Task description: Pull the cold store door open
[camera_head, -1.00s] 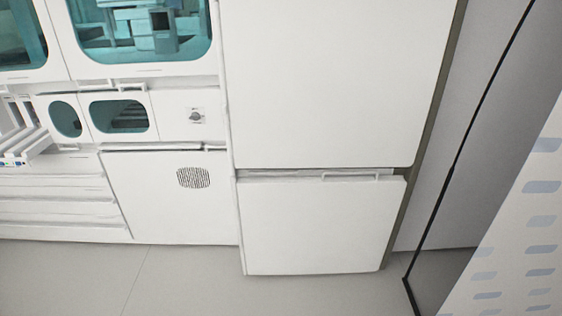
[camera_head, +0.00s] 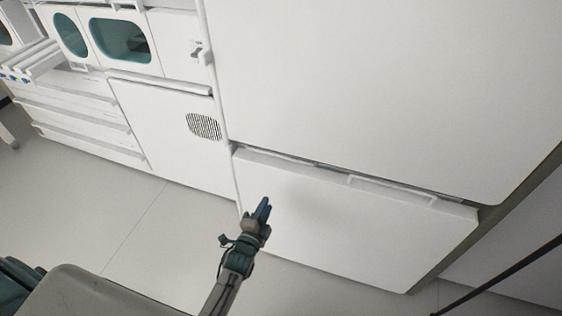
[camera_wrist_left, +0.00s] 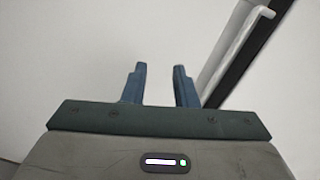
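The white cold store has a large upper door (camera_head: 380,80) and a lower front panel (camera_head: 350,220), both looking shut. A thin white handle (camera_head: 405,190) runs along the dark gap between them. My left gripper (camera_head: 264,205) is in front of the lower panel, left of the handle and apart from it. In the left wrist view, the gripper (camera_wrist_left: 160,78) has its two blue fingers spread with nothing between them. A white bar handle (camera_wrist_left: 235,48) beside a dark gap lies to their upper right there. My right gripper is not in view.
A white cabinet with a vent (camera_head: 204,126) and drawers (camera_head: 85,115) stands to the left, under small windowed doors (camera_head: 120,40). The pale floor (camera_head: 110,215) in front is clear. A dark-edged grey panel (camera_head: 525,270) is at lower right.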

